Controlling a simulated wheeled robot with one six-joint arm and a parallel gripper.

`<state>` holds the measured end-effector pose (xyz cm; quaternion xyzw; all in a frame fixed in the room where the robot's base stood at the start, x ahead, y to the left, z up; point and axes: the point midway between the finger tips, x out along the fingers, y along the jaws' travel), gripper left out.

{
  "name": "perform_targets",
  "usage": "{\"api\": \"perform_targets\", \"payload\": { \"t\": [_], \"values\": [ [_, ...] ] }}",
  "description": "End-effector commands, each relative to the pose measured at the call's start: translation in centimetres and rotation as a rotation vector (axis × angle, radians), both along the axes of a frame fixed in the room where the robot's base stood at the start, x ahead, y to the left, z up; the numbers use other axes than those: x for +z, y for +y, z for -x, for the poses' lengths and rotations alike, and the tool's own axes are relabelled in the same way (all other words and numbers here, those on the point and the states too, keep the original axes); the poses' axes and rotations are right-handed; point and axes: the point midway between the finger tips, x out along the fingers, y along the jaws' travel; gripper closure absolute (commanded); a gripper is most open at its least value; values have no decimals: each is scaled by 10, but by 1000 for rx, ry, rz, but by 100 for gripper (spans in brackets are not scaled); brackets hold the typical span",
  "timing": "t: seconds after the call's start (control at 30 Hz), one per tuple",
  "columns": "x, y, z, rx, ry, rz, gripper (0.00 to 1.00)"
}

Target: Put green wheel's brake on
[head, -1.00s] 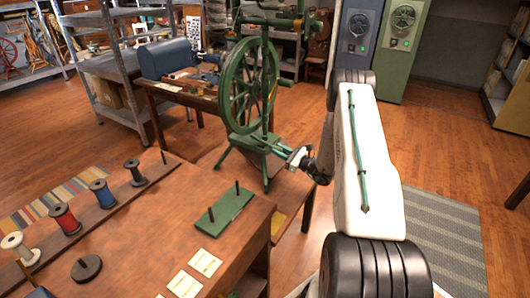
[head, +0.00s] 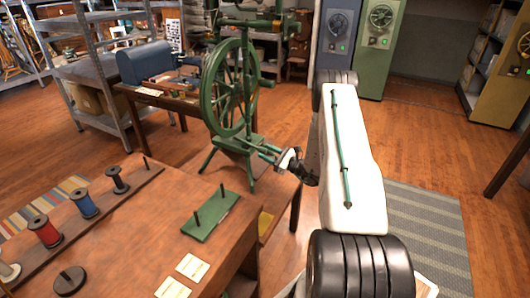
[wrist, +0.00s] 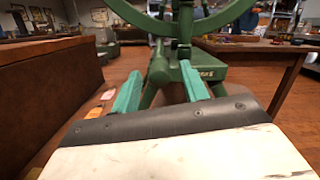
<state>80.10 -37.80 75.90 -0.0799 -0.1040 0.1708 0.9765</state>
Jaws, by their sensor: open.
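The green spinning wheel (head: 222,90) stands upright on splayed legs, left of my arm in the head view. Its base (wrist: 212,76), legs and lower rim fill the top middle of the wrist view, with small lettering on the base edge. My gripper (head: 268,150) is at the near right side of the base, low down. In the wrist view its two teal fingers (wrist: 161,88) are spread apart, pointing at the base and a leg, with nothing held between them. I cannot tell whether they touch the wheel. I cannot make out the brake.
A wooden table (head: 140,240) with spools and a green pegged board (head: 211,216) stands at the near left. A second table (head: 165,97) with a blue box stands behind the wheel. Open floor (head: 420,140) lies to the right, with a grey striped rug (head: 425,235).

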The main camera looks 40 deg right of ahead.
Motion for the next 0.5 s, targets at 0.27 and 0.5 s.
{"api": "perform_targets", "payload": {
  "t": [0.27,0.5],
  "values": [
    [-9,-18,44,-4,1,-2,56],
    [-11,-22,57,-3,0,-1,56]
  ]
}}
